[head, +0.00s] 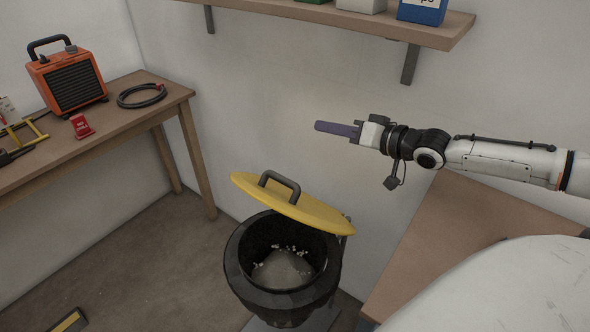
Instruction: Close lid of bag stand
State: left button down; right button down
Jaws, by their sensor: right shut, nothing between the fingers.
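The bag stand (240,267) is a round black bin on the floor, with grey material and white bits inside it. Its yellow lid (318,212) has a black handle (281,184) and is tilted up over the back of the rim. The lid is open, so the inside shows. My right gripper (322,127) has purple fingers and is shut and empty. It is up above and to the right of the lid, apart from it, pointing left. My left gripper is not in view.
A wooden table (150,100) at left holds an orange heater (68,80), a coiled black hose (141,96) and a red item (81,126). A shelf (330,14) is on the wall above. Another wooden table (470,225) is at right. A yellow-black item (70,321) lies on the floor.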

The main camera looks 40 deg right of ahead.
aim_at(284, 195)
jog(key=u, duration=0.55)
jog(key=k, duration=1.3)
jog(key=i, duration=0.65)
jog(key=z, duration=0.15)
